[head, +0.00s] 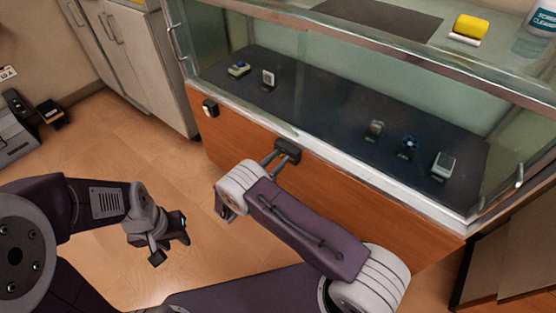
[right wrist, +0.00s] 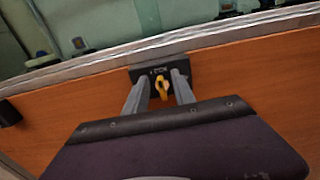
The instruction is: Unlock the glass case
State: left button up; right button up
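The glass case (head: 330,150) has a metal-framed glass top over an orange-brown wood front. A black lock block (head: 288,146) sits on that front, just below the metal rail. In the right wrist view a yellow key or knob (right wrist: 161,88) sticks out of the block's dark plate (right wrist: 150,72). My right gripper (head: 274,158) reaches the lock; its two grey fingers (right wrist: 159,95) stand apart on either side of the yellow piece, with visible gaps. My left gripper (head: 172,240) hangs over the floor at left, away from the case; its finger opening is unclear.
Small items, among them a grey one (head: 444,164), lie on the dark shelf behind the glass. A second black fitting (head: 210,108) is on the front at left. A yellow sponge (head: 470,27) and a bottle (head: 536,32) stand on top.

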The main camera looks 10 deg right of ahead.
grip_shut()
jog(key=shift+s+m, duration=0.1)
jog(key=shift+m, duration=0.3)
jog(key=m, duration=0.3)
jog(key=shift+s+d+f, duration=0.1)
jog(key=shift+s, duration=0.05)
jog(key=m, duration=0.4)
jog(key=f+m+b, duration=0.1)
jog(key=m, duration=0.8)
jog(key=shift+s+d+f+m+b, duration=0.15)
jog(key=shift+s+d+m+b, duration=0.15)
jog(key=shift+s+m, duration=0.1)
jog(key=shift+m, duration=0.3)
